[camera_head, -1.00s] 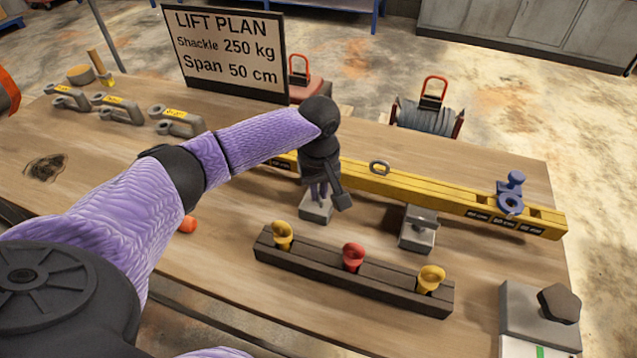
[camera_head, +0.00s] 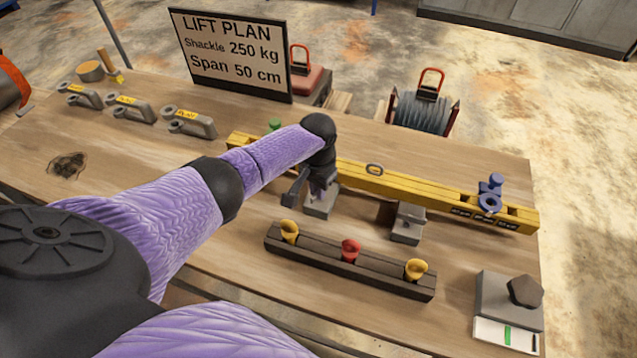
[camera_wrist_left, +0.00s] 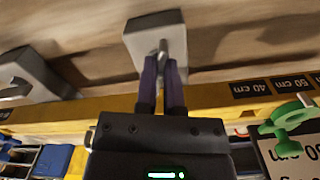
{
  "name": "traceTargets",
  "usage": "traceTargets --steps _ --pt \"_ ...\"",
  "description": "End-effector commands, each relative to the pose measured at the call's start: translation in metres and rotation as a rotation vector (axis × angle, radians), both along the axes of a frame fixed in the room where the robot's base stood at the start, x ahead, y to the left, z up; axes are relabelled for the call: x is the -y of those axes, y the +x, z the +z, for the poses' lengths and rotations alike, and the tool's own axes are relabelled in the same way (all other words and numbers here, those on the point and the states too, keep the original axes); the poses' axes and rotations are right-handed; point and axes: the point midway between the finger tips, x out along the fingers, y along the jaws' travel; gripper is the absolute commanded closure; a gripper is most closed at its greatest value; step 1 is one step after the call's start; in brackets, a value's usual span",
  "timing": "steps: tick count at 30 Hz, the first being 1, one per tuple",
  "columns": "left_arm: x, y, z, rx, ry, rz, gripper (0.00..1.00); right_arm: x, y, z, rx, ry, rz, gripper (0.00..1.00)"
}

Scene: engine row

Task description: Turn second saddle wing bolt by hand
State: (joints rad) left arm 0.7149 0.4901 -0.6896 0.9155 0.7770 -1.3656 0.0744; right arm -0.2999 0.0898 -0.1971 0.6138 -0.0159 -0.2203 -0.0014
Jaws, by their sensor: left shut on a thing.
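My left gripper (camera_head: 319,188) points down at the left grey saddle (camera_head: 321,204), at the near side of the yellow beam (camera_head: 400,188). In the left wrist view its two dark purple fingers (camera_wrist_left: 163,90) are shut on a grey wing bolt (camera_wrist_left: 163,47) standing on the saddle block (camera_wrist_left: 145,28). The fingers cover the bolt's lower part there. In the head view the gripper hides most of the bolt. Another grey saddle (camera_head: 407,228) stands to the right along the beam. My right gripper is not in view.
A dark rack (camera_head: 320,256) with two yellow cups and a red one lies in front. A blue fitting (camera_head: 490,201) sits on the beam's right end, a green one (camera_head: 274,125) near its left. Several shackles (camera_head: 190,122) lie at the left. The lift plan sign (camera_head: 232,55) stands behind.

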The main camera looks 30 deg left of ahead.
Motion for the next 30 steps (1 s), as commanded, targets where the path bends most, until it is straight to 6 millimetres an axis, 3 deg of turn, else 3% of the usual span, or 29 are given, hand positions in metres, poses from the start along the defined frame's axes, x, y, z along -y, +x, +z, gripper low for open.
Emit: traceTargets --steps 30 --pt "-0.0059 0.0063 0.0030 0.010 0.002 -0.944 1.00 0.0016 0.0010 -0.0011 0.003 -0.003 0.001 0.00"
